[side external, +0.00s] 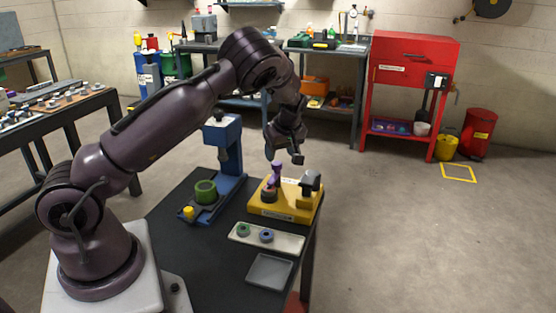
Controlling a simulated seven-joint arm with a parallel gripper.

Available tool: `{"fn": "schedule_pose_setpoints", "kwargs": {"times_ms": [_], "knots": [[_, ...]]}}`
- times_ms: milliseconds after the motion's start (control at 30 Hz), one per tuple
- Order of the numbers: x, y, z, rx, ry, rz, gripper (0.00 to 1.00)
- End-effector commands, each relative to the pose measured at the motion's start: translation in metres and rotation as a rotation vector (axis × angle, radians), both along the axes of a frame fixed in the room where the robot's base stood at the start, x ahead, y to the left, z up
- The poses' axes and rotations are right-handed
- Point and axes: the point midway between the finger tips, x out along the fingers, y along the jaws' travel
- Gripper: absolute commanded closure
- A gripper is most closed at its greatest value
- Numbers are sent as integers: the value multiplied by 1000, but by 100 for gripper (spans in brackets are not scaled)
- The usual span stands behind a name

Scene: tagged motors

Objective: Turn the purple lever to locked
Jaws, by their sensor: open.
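The purple lever (276,168) stands up from the yellow base (290,209) at the far right of the dark table. It looks roughly upright; the lock marks cannot be read at this size. A dark round part (269,195) sits at the lever's foot. My gripper (288,161) is open and empty, above the yellow base and close to the lever's top, slightly to its right. I cannot tell whether a finger touches the lever.
A blue press (228,155) with a green ring part (206,192) and a yellow knob (188,212) stands left of the base. A pale tray (266,238) with two small rings lies in front. An empty grey tray (269,269) is nearer the table's front.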

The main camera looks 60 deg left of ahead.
Motion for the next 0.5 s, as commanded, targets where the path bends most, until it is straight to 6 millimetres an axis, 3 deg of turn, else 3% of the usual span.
{"fn": "schedule_pose_setpoints", "kwargs": {"times_ms": [200,500], "knots": [[1,-20,46,-1,-4,-2,42],[0,-32,76,-1,0,2,42]]}}
